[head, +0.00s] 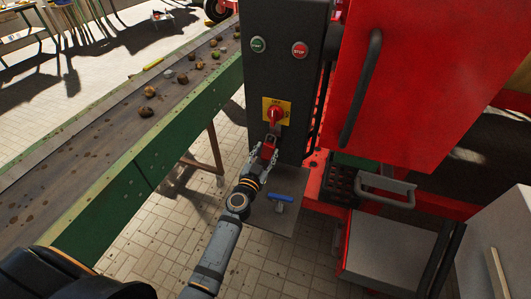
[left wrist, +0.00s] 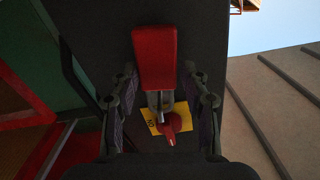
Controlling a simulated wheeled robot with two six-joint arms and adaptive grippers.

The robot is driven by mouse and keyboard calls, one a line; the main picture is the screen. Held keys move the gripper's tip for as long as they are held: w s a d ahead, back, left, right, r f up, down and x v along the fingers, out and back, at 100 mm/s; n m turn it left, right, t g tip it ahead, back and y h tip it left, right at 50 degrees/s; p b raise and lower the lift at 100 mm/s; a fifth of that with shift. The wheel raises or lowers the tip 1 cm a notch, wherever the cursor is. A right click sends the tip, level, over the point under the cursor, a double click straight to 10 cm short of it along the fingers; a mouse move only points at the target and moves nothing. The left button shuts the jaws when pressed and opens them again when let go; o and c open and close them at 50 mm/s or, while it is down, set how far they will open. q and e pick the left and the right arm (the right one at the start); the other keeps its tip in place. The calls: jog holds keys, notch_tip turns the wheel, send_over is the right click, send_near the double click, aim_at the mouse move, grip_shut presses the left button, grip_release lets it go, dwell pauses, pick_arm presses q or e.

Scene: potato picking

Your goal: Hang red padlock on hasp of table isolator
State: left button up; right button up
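The red padlock (head: 269,150) is just below the red rotary knob (head: 275,114) on the yellow plate (head: 288,106) of the isolator. In the left wrist view the padlock (left wrist: 156,55) has its grey shackle (left wrist: 160,101) pointing towards the knob (left wrist: 170,126). The shackle appears to meet the hasp area, but I cannot tell whether it passes through the hasp. My left gripper (head: 261,160) is around the padlock body. In the left wrist view its fingers (left wrist: 160,76) stand on both sides with narrow gaps, so it looks open. My right gripper is not in view.
A grey shelf (head: 262,219) below the panel holds a blue-handled item (head: 280,197). Green START (head: 258,45) and red STOP (head: 299,50) buttons are above the isolator. The conveyor (head: 110,120) with several potatoes is left; a red machine door (head: 425,80) is right.

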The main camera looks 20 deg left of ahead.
pick_arm(q)
jog(key=shift+o, duration=1.4)
jog(key=s, duration=1.2)
jog(key=shift+a, duration=0.2)
